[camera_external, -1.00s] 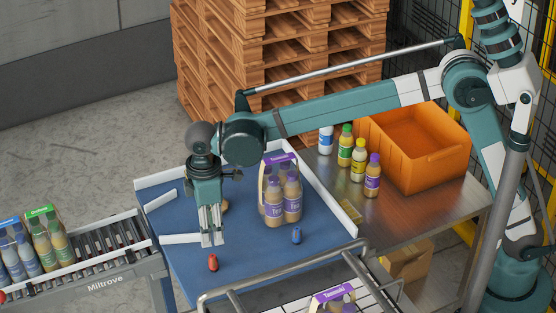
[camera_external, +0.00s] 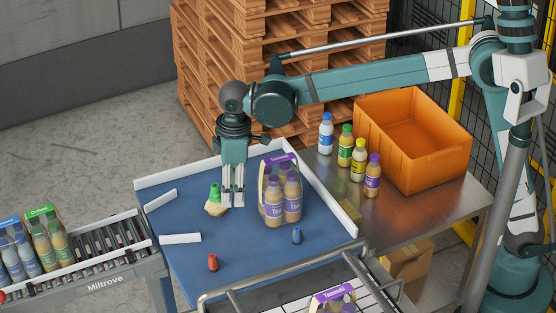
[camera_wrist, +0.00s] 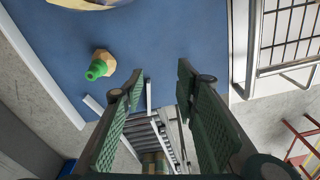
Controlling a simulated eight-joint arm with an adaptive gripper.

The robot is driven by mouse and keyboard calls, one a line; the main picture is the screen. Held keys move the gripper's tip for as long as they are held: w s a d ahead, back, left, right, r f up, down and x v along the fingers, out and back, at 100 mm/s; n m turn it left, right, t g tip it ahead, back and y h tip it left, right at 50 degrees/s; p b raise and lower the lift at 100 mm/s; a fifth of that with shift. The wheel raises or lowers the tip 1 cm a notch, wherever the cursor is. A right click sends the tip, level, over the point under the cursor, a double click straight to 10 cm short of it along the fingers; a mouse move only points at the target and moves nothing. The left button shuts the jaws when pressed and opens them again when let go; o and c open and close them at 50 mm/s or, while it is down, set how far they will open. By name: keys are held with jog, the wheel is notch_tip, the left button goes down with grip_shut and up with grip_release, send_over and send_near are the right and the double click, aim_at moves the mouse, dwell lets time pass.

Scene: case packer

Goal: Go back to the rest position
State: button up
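My gripper (camera_external: 232,201) hangs pointing down over the blue surface, left of the purple-labelled bottle pack. In the wrist view its two fingers (camera_wrist: 160,80) are apart with nothing between them.
The bottle pack (camera_external: 281,198) stands close right of my gripper. A red piece (camera_external: 213,262) and a blue piece (camera_external: 297,236) lie on the blue surface (camera_external: 245,262). White rails edge it. Several bottles (camera_external: 345,146) and an orange crate (camera_external: 455,155) stand right.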

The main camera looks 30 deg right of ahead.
jog(key=w+d+r, duration=0.1)
jog(key=w+d, duration=0.1)
jog(key=d, duration=0.3)
jog(key=w+d+r+m, duration=0.1)
jog(key=w+d+r, duration=0.1)
jog(key=d, duration=0.3)
jog(key=w+d+r+m, duration=0.1)
jog(key=w+d, duration=0.1)
jog(key=d, duration=0.4)
jog(key=shift+w+d+r+t+y, duration=0.1)
jog(key=shift+w+r+t+y, duration=0.2)
jog(key=shift+t, duration=0.1)
jog(key=w+d+f+m+t+b, duration=0.2)
jog(key=d+m+b, duration=0.25)
jog(key=d, duration=1.85)
jog(key=s+d+f+m+t+b, duration=0.1)
jog(key=s+d+f, duration=0.3)
jog(key=d, duration=0.6)
jog(key=s+d+f+m+t+h+b, duration=0.1)
jog(key=s+d+f+m+b, duration=0.2)
jog(key=d+f, duration=0.4)
jog(key=s+d+f+m+t+b, duration=0.2)
jog(key=s+d+f, duration=0.4)
jog(key=d, duration=0.9)
jog(key=shift+s+d+m+b, duration=0.15)
jog(key=shift+s+m+b, duration=0.35)
jog(key=shift+m, duration=0.55)
jog(key=shift+f, duration=0.1)
